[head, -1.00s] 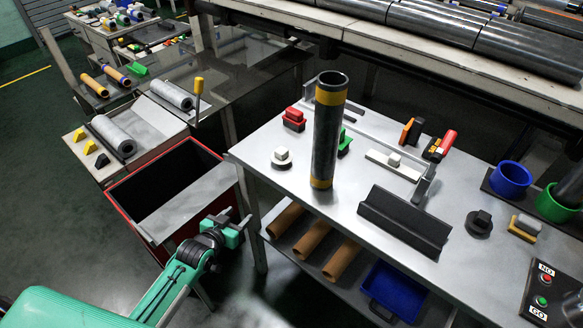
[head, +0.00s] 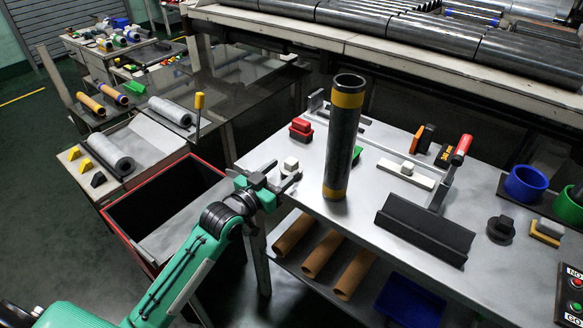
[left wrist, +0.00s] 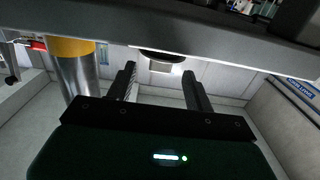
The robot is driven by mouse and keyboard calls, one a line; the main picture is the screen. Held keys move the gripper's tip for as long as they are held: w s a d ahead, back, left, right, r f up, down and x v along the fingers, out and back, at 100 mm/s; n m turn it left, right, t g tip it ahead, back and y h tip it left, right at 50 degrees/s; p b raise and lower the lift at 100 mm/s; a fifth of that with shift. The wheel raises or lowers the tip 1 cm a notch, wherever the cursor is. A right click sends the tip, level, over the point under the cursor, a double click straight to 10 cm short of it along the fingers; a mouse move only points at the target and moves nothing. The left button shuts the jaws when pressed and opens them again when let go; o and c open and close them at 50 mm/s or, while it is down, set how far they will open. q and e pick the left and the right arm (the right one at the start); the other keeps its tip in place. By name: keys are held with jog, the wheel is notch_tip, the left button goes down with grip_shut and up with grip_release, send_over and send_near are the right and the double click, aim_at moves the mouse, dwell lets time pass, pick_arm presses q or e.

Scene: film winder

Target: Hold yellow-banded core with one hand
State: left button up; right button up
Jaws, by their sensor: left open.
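The yellow-banded core (head: 343,140) is a dark upright tube on the grey worktable, with a yellow band near its top and another at its foot. My left gripper (head: 287,180) is open and empty at the table's left edge, to the left of the core and apart from it. In the left wrist view a tube with a yellow band (left wrist: 75,70) stands left of my open fingers (left wrist: 163,82). A white block on a round base (head: 290,165) is close by the left fingertips. My right gripper is not in view.
Red blocks (head: 301,129) and a green piece (head: 357,154) stand near the core. A black V-shaped cradle (head: 425,229) lies to its right. A red-rimmed bin (head: 139,192) is at the left. Brown tubes (head: 325,252) lie on the lower shelf.

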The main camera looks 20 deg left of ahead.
pick_arm(q)
jog(key=shift+w+d, duration=0.25)
jog(key=shift+w, duration=0.4)
jog(key=shift+w+d+r, duration=0.15)
jog(key=shift+w+d, duration=0.05)
jog(key=shift+w, duration=0.3)
jog(key=x, duration=0.4)
jog(key=shift+r, duration=0.15)
jog(key=shift+w, duration=0.1)
jog(key=shift+c, duration=1.3)
jog(key=c, duration=0.7)
jog(key=shift+c, duration=0.4)
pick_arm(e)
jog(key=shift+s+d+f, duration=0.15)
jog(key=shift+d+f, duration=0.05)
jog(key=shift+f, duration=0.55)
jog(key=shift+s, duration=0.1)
